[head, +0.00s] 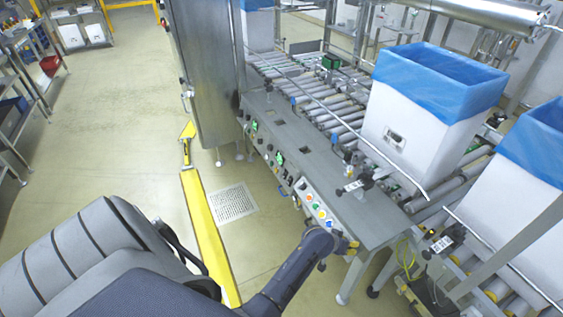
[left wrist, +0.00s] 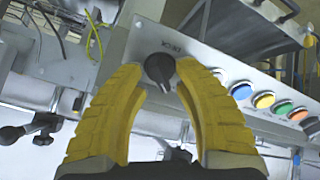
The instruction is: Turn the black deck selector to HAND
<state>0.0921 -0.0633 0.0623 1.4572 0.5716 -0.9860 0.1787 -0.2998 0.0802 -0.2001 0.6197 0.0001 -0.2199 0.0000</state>
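The black deck selector (left wrist: 160,68) is a round knob on the light grey control panel, in the left wrist view. Small lettering beside it is too blurred to read. My left gripper (left wrist: 160,63) has its two yellow fingers spread, with the tips on either side of the knob. I cannot tell whether they touch it. In the head view my left gripper (head: 347,244) is at the near end of the grey machine bench (head: 345,190), and the knob is hidden there. My right gripper is in neither view.
A row of coloured push buttons (left wrist: 264,100) lies right of the knob. Blue-lined white boxes (head: 415,125) stand on the roller conveyor (head: 310,95) behind the bench. A yellow floor rail (head: 205,230) runs left of the bench. Open floor lies beyond it.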

